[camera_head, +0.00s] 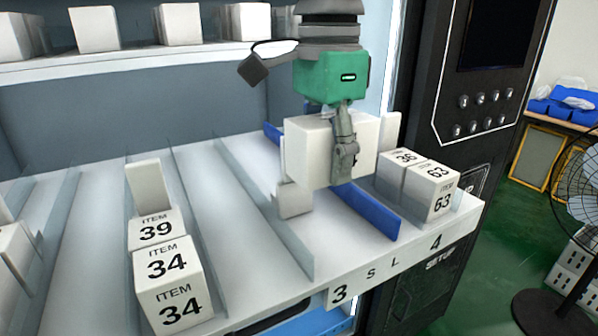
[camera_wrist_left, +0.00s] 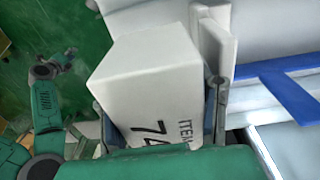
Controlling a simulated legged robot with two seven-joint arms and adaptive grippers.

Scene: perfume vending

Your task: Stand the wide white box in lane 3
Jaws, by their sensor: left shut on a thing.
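My left gripper (camera_head: 345,165) is shut on the wide white box (camera_head: 308,150), with a grey finger across its near face. The box is upright, over the area between a grey divider and the blue divider (camera_head: 366,212), behind the "3" label (camera_head: 340,293). I cannot tell whether it touches the shelf. In the left wrist view the box (camera_wrist_left: 150,75) shows ITEM and a number starting with 7, partly hidden by the gripper. A small pale block (camera_head: 295,201) sits just below and left of the box.
Boxes marked 36 (camera_head: 398,178) and 63 (camera_head: 433,192) stand right of the blue divider, behind label 4. Boxes marked 39 (camera_head: 155,229) and 34 (camera_head: 170,283) stand in a lane to the left. The lane front behind label 3 is clear.

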